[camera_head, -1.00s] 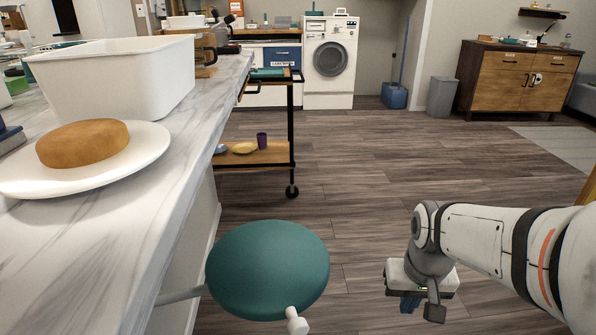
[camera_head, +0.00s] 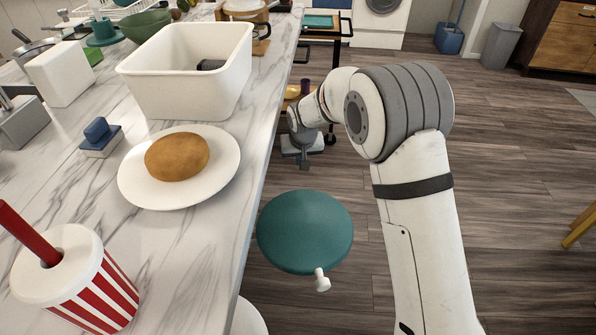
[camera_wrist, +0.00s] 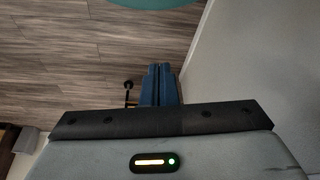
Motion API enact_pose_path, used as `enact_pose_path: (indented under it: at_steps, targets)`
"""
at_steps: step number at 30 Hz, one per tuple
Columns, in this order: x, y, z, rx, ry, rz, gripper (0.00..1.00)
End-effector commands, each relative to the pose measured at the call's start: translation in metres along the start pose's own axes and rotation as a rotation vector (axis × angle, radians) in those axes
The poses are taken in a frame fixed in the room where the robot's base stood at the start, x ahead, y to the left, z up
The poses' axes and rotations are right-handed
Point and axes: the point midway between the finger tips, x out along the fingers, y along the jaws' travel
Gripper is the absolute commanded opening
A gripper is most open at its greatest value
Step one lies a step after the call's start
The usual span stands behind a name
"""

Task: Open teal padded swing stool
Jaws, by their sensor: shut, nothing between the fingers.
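The teal padded swing stool (camera_head: 305,231) has a round seat beside the counter's right side. A white knob (camera_head: 321,280) sticks out from the seat's near edge. The teal edge of the seat also shows at the top of the wrist view (camera_wrist: 155,3). My gripper (camera_head: 303,163) is beyond the seat, low beside the counter, and apart from the seat. In the wrist view its blue fingers (camera_wrist: 161,85) are together, with nothing between them. The stool's support is mostly hidden under the seat.
The marble counter (camera_head: 215,220) runs along the left, with a plate (camera_head: 135,190), a white bin (camera_head: 190,90) and a striped cup (camera_head: 85,290) on it. The counter's side panel (camera_wrist: 260,60) is close to my fingers. Wooden floor on the right is largely clear.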

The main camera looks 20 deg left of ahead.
Motion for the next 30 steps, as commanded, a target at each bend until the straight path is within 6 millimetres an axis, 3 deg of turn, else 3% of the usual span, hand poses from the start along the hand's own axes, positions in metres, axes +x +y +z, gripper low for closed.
enact_pose_path:
  at_steps: [5, 17, 24, 30]
  targets:
    - [0.018, -0.003, -0.001, -0.003, 0.001, -0.001, 0.00]
    - [0.102, -0.003, 0.000, -0.003, 0.000, -0.001, 0.00]
    - [0.091, -0.003, 0.027, -0.004, 0.001, -0.002, 0.00]
    - [0.087, -0.004, 0.036, -0.004, 0.002, -0.003, 0.00]
